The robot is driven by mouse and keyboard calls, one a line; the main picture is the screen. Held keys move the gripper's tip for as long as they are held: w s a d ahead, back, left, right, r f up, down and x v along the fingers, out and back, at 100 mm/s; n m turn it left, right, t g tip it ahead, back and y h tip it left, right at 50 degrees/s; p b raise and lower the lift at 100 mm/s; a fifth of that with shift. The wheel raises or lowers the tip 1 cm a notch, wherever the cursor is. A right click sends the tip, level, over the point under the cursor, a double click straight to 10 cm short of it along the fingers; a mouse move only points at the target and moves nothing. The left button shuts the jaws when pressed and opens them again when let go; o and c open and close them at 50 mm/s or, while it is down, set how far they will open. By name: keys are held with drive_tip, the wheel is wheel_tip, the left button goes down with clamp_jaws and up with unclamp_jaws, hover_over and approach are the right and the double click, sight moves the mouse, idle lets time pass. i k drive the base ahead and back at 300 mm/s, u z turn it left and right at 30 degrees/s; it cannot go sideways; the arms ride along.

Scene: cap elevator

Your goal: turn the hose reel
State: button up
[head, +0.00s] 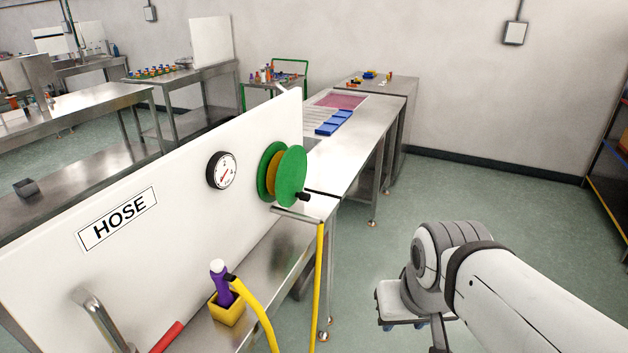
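The hose reel (291,177) is mounted on the white panel (150,215), to the right of a gauge. It has two green discs with an orange-yellow drum (274,174) between them. A small black crank handle (303,197) sticks out low on the front disc. A yellow hose (319,280) hangs down below a metal guide bar (297,215) under the reel. A yellow hose length with a black end (256,308) shows beside a yellow cup. My arm reaches in from the lower right, well apart from the reel. My gripper is not visible.
A yellow cup (227,311) with a purple bottle (220,284) stands on the metal bench before the panel. A round gauge (222,171) and a HOSE label (118,219) are on the panel. A red-handled part (167,338) is lower left. Floor right of the bench is open.

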sight(281, 170)
drive_tip(key=u, duration=0.2)
drive_tip(key=i, duration=0.9)
drive_tip(key=u, duration=0.7)
